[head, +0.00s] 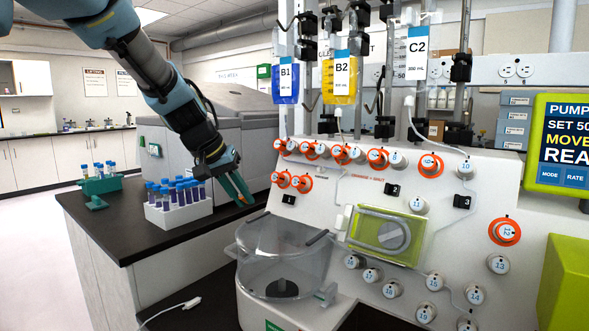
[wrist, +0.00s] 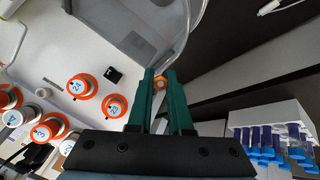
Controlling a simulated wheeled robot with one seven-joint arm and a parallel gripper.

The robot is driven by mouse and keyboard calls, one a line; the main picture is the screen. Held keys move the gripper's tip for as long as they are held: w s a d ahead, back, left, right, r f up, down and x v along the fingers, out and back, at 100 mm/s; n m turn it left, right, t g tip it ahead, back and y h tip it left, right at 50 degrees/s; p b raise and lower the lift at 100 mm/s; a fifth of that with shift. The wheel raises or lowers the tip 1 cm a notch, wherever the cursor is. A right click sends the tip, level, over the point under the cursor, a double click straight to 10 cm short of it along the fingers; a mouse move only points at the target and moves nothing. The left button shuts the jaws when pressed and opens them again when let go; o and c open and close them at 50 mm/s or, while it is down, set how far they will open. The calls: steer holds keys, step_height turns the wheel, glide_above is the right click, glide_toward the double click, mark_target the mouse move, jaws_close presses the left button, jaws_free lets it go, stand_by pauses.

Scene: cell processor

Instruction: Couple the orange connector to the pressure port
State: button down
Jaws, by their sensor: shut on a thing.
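My gripper (head: 242,193) hangs over the gap between the dark bench and the white machine panel in the head view. In the wrist view its two teal fingers (wrist: 160,78) are closed around a small orange connector (wrist: 160,84), held at the fingertips. In the head view the connector is a small orange spot, mostly hidden by the fingers. The white panel (head: 330,222) carries several ports with orange rings, such as one at its left side (head: 281,179); ringed knobs numbered 24 (wrist: 77,87) and 23 (wrist: 114,105) show left of the fingers. I cannot tell which is the pressure port.
A white rack (head: 180,222) of purple-and-blue-capped tubes stands left of my gripper, close below it. A clear round basin (head: 285,250) projects from the panel. A white connector with a cable (head: 190,303) lies on the lower dark surface. Bags hang above the panel.

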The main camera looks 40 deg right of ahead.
steer(key=s+d+r+m+g+h+b, duration=0.1)
steer(key=s+d+r+m+h, duration=0.1)
steer(key=s+d+r, duration=0.5)
steer(key=s+r, duration=0.2)
steer(key=s, duration=0.2)
steer(key=shift+r+m+b, duration=0.3)
steer(key=shift+r+m, duration=0.05)
steer(key=shift+m, duration=0.05)
steer(key=shift+s+a+f+b, duration=0.1)
steer(key=shift+a+f+b, duration=0.1)
steer(key=shift+b, duration=0.25)
steer(key=shift+w+d+f, duration=0.15)
steer(key=shift+d+f, duration=0.1)
steer(key=shift+d, duration=0.4)
steer(key=shift+w+d+f, duration=0.2)
steer(key=shift+d, duration=0.45)
steer(key=shift+w+d+f, duration=0.15)
steer(key=shift+d+f, duration=0.1)
steer(key=shift+d, duration=0.4)
steer(key=shift+d, duration=0.15)
steer(key=shift+w+d+f, duration=0.15)
steer(key=shift+d+f, duration=0.05)
steer(key=shift+d, duration=0.15)
steer(key=shift+w+d+f, duration=0.1)
steer(key=shift+d+f, duration=0.05)
steer(key=shift+d, duration=0.2)
